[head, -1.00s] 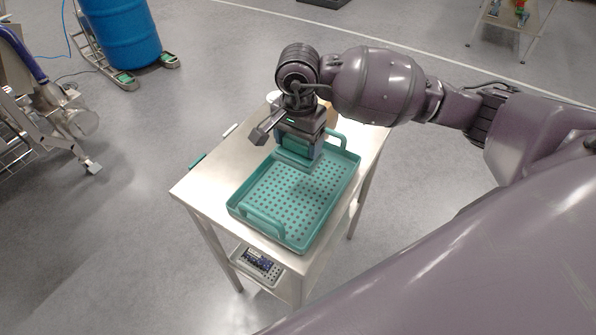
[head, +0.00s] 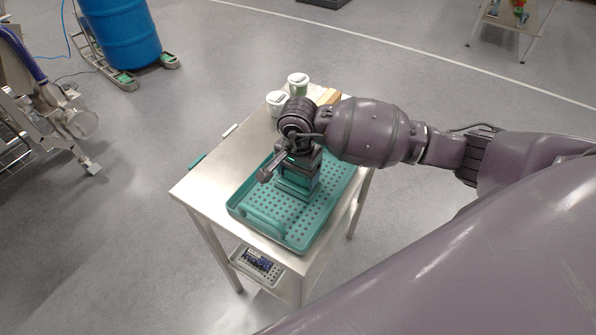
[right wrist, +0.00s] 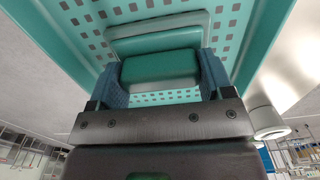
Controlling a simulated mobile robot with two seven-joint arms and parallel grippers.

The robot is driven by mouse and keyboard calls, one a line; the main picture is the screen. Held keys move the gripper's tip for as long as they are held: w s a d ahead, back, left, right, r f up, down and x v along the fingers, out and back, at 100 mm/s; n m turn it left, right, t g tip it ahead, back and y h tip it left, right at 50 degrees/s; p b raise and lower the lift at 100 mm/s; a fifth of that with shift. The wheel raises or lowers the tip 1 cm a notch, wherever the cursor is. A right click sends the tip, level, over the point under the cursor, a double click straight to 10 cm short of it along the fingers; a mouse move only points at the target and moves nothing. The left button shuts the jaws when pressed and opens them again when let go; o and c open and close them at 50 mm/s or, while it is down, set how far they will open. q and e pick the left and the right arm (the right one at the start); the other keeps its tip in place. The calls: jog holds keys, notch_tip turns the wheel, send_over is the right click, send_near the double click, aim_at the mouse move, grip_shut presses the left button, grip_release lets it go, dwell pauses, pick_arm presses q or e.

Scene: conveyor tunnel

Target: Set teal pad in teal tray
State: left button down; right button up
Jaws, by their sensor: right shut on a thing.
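The teal tray (head: 318,214) lies on a metal table, with a perforated floor, raised rim and a handle at its near end. My right gripper (head: 297,182) points down over the middle of the tray. In the right wrist view its blue fingers (right wrist: 164,78) are shut on the raised block of the teal pad (right wrist: 160,68). The pad's wider, paler base shows beyond the block, in front of the tray's holed floor (right wrist: 75,18). I cannot tell whether the base touches the floor. In the head view the pad is mostly hidden by the gripper. My left gripper is out of view.
Two white cups (head: 277,103) (head: 298,84) and a wooden block (head: 329,97) stand at the table's far end. A white marker-like item (head: 230,130) and a green one (head: 197,161) lie along the left edge. A lower-shelf bin (head: 258,265) is below.

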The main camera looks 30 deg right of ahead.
jog(key=shift+f, duration=0.2)
jog(key=o, duration=1.1)
jog(key=shift+r, duration=0.1)
jog(key=shift+r, duration=0.35)
notch_tip(320, 180, up, 12)
jog(key=shift+f, duration=0.2)
